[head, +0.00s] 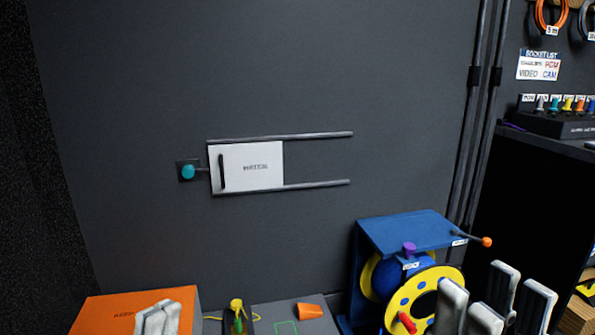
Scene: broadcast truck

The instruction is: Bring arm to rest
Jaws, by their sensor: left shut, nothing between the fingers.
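My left gripper (158,318) shows at the bottom left edge, in front of an orange box. Its fingers are together and hold nothing. My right gripper (492,303) shows at the bottom right, beside the yellow and blue cable reel. Its fingers are spread apart and I see nothing between them. Only the finger ends of both grippers are in view; the arms are below the picture.
A white hatch panel (262,168) sits between two rails on the dark wall, a teal knob (188,171) beside it. The orange box (97,312), an orange piece (311,311) and the blue reel stand (412,228) are near the grippers. A rack (560,144) stands right.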

